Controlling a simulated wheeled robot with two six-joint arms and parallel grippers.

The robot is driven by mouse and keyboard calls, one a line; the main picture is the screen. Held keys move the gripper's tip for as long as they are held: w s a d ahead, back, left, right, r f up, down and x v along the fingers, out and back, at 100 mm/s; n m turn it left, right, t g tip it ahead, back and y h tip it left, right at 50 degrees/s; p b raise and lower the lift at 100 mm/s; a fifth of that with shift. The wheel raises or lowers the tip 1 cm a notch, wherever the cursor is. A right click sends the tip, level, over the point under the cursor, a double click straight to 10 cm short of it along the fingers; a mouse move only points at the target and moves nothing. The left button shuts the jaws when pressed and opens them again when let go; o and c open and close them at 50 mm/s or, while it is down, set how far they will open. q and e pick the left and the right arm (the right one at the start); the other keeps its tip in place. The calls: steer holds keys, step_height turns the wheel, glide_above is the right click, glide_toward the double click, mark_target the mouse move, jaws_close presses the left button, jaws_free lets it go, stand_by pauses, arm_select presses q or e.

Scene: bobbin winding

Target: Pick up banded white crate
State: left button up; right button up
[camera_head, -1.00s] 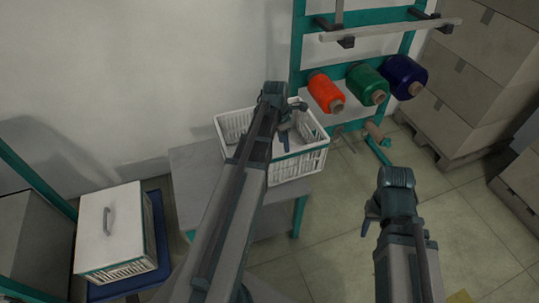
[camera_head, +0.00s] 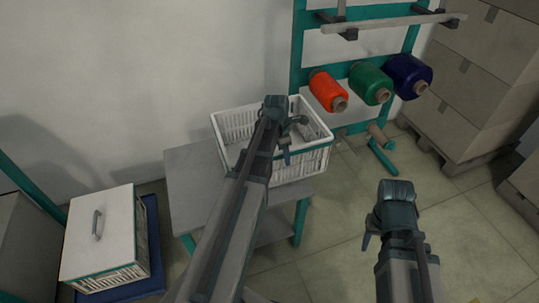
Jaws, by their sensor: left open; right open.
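An open white slatted crate (camera_head: 234,123) with a teal band along its near side sits on a small grey table in the middle of the head view. My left gripper (camera_head: 291,140) is open above the crate's right part. Its arm crosses in front of the crate and hides part of its inside and near wall. I cannot tell whether a finger touches the crate. My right gripper (camera_head: 368,232) is open and empty over the floor, to the right of the table and apart from the crate.
A lidded white crate (camera_head: 118,232), also teal-banded, stands on a blue base (camera_head: 152,240) at left. A teal rack (camera_head: 299,55) with orange, green and blue spools is behind, and stacked cartons (camera_head: 470,100) stand at right. The grey table (camera_head: 190,175) has bare surface left of the crate.

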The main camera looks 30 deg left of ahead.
arm_select(q)
steer(key=shift+w+d+f+b, duration=0.15)
steer(key=shift+f+b, duration=0.25)
steer(key=shift+f, duration=0.45)
steer(key=shift+c, duration=0.2)
jaws_close()
stand_by(0.6)
